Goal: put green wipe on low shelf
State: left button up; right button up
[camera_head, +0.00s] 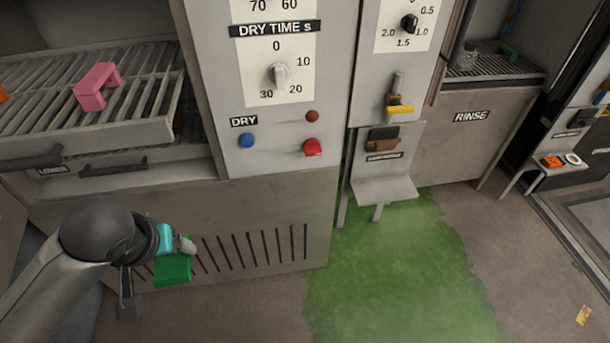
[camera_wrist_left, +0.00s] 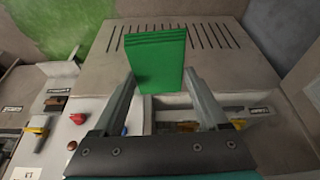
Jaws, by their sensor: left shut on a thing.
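My left gripper (camera_head: 180,250) comes in from the left, low in front of the grey machine. It is shut on a green wipe (camera_head: 173,270), a flat folded green block. In the left wrist view the wipe (camera_wrist_left: 156,62) sits between the fingertips (camera_wrist_left: 158,78) and sticks out beyond them. A slatted rack shelf (camera_head: 140,100) is at upper left, with a pink bracket-shaped thing (camera_head: 97,86) on it. A lower ledge with a handle and a small label (camera_head: 52,170) is beneath it. I cannot tell which shelf is the low one. My right gripper is not in view.
The machine panel has a dry time dial (camera_head: 280,76), a blue button (camera_head: 247,140) and a red button (camera_head: 312,147). A small metal ledge (camera_head: 384,190) juts out over green-stained floor (camera_head: 400,280). A rinse cabinet (camera_head: 470,140) stands at right.

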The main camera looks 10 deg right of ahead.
aim_at(384, 188)
jog(key=i+l+z, duration=0.1)
jog(key=l, duration=0.3)
jog(key=i+l, duration=0.1)
jog(key=l, duration=0.3)
jog(key=i+l+z, duration=0.15)
jog(key=l, duration=0.25)
jog(key=i+l, duration=0.1)
jog(key=l, duration=0.25)
jog(key=i+l+z, duration=0.1)
jog(key=i+l, duration=0.15)
jog(key=l, duration=0.2)
jog(key=i+l+z, duration=0.1)
jog(key=i+l, duration=0.2)
jog(key=l, duration=0.2)
jog(key=i+l+z, duration=0.15)
jog(key=l, duration=0.25)
jog(key=i, duration=0.35)
